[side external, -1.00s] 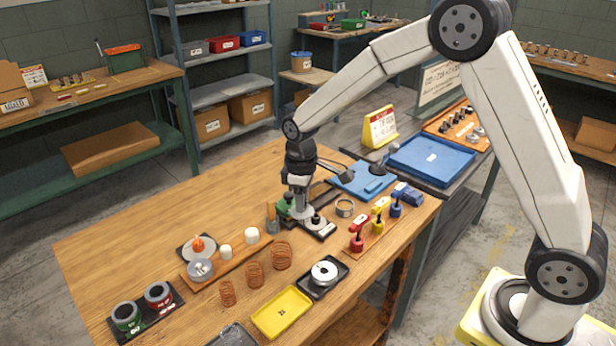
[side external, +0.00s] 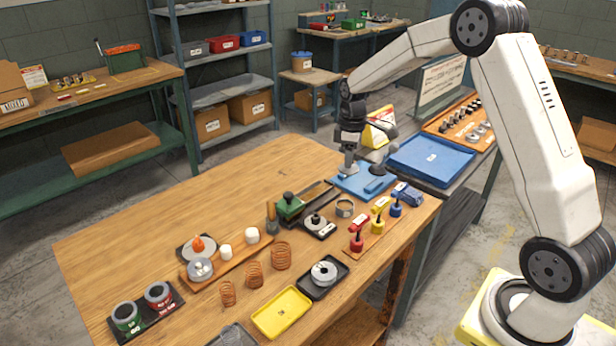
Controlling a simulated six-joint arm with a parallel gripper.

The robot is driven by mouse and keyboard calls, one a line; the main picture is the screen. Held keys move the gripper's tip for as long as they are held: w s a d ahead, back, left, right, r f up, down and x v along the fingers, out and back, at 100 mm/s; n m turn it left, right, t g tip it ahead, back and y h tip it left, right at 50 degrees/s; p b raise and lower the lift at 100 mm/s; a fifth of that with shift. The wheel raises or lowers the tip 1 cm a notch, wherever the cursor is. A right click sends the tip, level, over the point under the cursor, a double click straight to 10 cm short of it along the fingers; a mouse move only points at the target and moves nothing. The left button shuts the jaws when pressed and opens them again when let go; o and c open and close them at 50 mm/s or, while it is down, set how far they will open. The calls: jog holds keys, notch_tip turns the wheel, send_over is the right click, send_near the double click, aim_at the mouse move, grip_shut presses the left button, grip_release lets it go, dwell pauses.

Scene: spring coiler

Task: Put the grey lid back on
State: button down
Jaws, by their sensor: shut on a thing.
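My gripper (side external: 350,172) points down over the left part of the blue mat (side external: 347,185) at the back of the wooden bench. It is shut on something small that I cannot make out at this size. I cannot tell for certain which piece is the grey lid. A round grey piece with a black knob (side external: 316,222) sits on the dark plate beside the green-based coiler (side external: 289,207).
Copper springs (side external: 254,274), a black tray (side external: 322,280) with a silver ring-like part, and a yellow tray (side external: 282,312) stand at the front. The bench's back left is clear.

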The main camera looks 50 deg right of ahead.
aim_at(348, 171)
jog(key=f, duration=0.5)
jog(key=shift+a, duration=0.2)
jog(key=shift+f, duration=2.65)
jog(key=shift+f, duration=0.5)
dwell(0.3)
grip_release()
dwell(0.4)
jog(key=shift+r, duration=0.2)
jog(key=shift+r, duration=1.55)
